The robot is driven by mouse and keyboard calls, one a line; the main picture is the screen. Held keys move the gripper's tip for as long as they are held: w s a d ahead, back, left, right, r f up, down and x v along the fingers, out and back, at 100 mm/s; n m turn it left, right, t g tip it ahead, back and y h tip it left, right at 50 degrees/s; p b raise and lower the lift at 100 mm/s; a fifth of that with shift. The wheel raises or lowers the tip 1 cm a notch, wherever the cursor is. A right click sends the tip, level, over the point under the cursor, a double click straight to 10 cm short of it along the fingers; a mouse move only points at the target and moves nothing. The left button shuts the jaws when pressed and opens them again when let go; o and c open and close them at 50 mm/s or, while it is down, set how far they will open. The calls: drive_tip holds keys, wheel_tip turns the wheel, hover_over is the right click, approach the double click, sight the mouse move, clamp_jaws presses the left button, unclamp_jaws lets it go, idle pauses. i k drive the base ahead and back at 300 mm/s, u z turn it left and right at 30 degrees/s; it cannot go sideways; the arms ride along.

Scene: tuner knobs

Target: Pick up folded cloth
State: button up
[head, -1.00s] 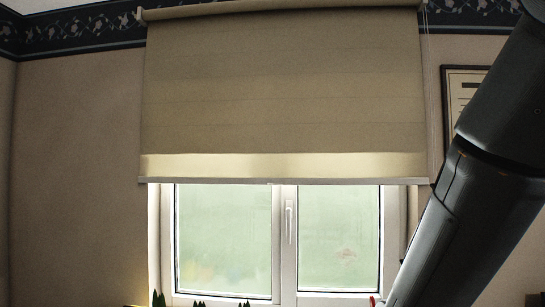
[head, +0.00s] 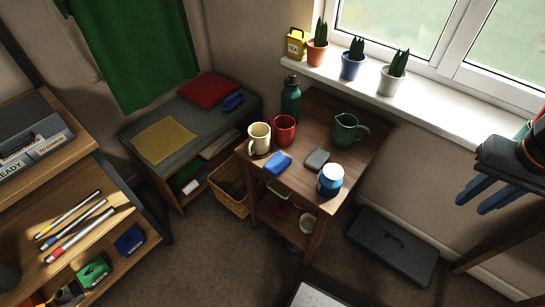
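A flat mustard-yellow cloth (head: 163,140) lies on the grey top of the low bench at the left. A small blue folded-looking item (head: 278,163) lies at the front left of the wooden side table (head: 300,184); I cannot tell whether it is cloth. A dark grey item (head: 317,158) lies to its right. My gripper (head: 471,205) is at the far right, with its two blue fingers apart and nothing visible between them. It is well away from all of these.
Cream (head: 259,138) and red (head: 283,130) mugs, a green bottle (head: 290,100), a green jug (head: 346,130) and a blue-and-white jar (head: 330,180) crowd the table. A grey case (head: 393,246) and wicker basket (head: 229,190) are on the floor.

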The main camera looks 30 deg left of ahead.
sight(277, 165)
drive_tip(key=u, duration=1.55)
